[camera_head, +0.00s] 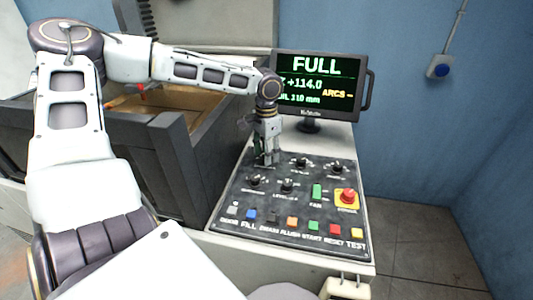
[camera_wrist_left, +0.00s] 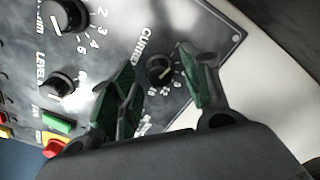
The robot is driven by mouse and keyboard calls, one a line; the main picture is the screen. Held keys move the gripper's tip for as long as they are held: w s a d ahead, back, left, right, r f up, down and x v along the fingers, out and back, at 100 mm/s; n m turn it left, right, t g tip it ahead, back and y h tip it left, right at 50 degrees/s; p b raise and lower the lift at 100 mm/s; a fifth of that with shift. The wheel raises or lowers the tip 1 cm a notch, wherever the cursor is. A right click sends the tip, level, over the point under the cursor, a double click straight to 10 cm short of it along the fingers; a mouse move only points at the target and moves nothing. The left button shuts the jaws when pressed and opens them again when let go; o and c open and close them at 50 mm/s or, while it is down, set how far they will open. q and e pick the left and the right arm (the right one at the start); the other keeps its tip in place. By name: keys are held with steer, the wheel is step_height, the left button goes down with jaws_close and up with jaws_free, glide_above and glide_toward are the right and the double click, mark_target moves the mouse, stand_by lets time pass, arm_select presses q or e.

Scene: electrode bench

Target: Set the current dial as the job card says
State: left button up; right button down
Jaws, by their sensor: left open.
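The current dial (camera_wrist_left: 160,70) is a small black knob with a pale pointer line and a ring of numbers, beside a partly cut-off "CURRE..." label on the dark panel. In the wrist view my left gripper (camera_wrist_left: 166,84) is open, one green-padded finger on each side of the dial. I cannot tell whether the fingers touch it or which number the pointer meets. In the head view the left gripper (camera_head: 267,157) points down over the panel's far left corner and hides the dial. The job card is not seen. My right gripper is not in view.
The panel (camera_head: 230,222) also bears other knobs (camera_head: 300,163), a row of coloured buttons, a green fan switch (camera_head: 317,191) and a red stop button (camera_head: 347,195). A monitor (camera_head: 320,85) reading "FULL" stands behind. A dark-walled tank (camera_head: 180,165) is at the left.

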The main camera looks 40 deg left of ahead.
arm_select(q)
steer(key=shift+f, duration=0.15)
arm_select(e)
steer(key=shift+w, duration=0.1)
arm_select(q)
jaws_close()
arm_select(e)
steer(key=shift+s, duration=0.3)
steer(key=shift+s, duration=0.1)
